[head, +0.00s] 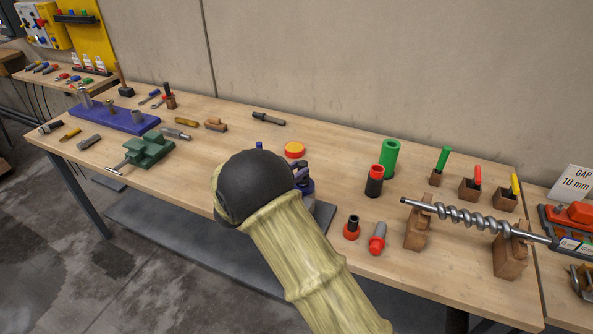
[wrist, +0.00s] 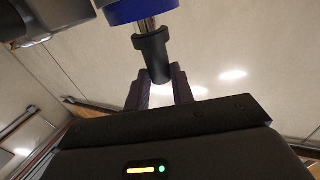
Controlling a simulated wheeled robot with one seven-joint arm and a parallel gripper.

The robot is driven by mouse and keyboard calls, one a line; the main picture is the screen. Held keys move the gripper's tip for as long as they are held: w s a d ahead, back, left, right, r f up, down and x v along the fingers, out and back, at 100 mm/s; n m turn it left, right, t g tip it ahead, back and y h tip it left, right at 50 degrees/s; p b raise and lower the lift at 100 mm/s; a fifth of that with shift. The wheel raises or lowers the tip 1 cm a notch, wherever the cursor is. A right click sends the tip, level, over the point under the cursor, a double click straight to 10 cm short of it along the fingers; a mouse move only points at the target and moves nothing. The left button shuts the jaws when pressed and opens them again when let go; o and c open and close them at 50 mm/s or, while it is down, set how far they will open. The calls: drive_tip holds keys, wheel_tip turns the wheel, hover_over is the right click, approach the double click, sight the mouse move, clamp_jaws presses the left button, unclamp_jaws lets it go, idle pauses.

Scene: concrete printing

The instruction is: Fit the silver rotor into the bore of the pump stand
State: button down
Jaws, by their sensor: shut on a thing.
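In the wrist view my gripper (wrist: 160,88) is shut on the black cylindrical end of the silver rotor (wrist: 147,26). A short length of bright silver shaft shows between this black end and a blue body at the top edge. The blue body appears to be the pump stand (wrist: 140,10); the shaft meets its face, but I cannot tell how deep it sits in the bore.
A silver screw shaft (head: 470,217) lies across wooden blocks (head: 509,258) at right. A green cylinder (head: 390,158), a red and black cylinder (head: 375,182) and small red-based parts stand nearby. A green vise (head: 149,151) and a blue rack (head: 112,117) are at left.

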drive_tip(key=shift+w+a+f, duration=0.15)
drive_tip(key=shift+a+f, duration=0.1)
drive_tip(key=shift+a, duration=0.1)
drive_tip(key=shift+w+a+f+m+g+h, duration=0.1)
drive_tip(key=shift+w+m+g+h, duration=0.05)
drive_tip(key=shift+m+g+h, duration=0.8)
drive_tip(key=shift+w+a+m+g+h, duration=0.15)
drive_tip(key=shift+m+g+h, duration=0.45)
drive_tip(key=shift+g, duration=0.6)
drive_tip(key=shift+w+f+m+g+h, duration=0.1)
drive_tip(key=shift+w+m+g+h, duration=0.1)
drive_tip(key=shift+m+g+h, duration=0.65)
drive_tip(key=c, duration=1.6)
unclamp_jaws()
drive_tip(key=shift+s+y, duration=0.1)
drive_tip(key=shift+y, duration=0.2)
drive_tip(key=o, duration=0.5)
drive_tip(key=shift+w+a+f, duration=0.2)
drive_tip(key=shift+w+a, duration=0.05)
drive_tip(key=shift+w, duration=0.1)
drive_tip(key=shift+s+d+r, duration=0.15)
drive_tip(key=shift+d+r, duration=0.05)
drive_tip(key=shift+d, duration=0.1)
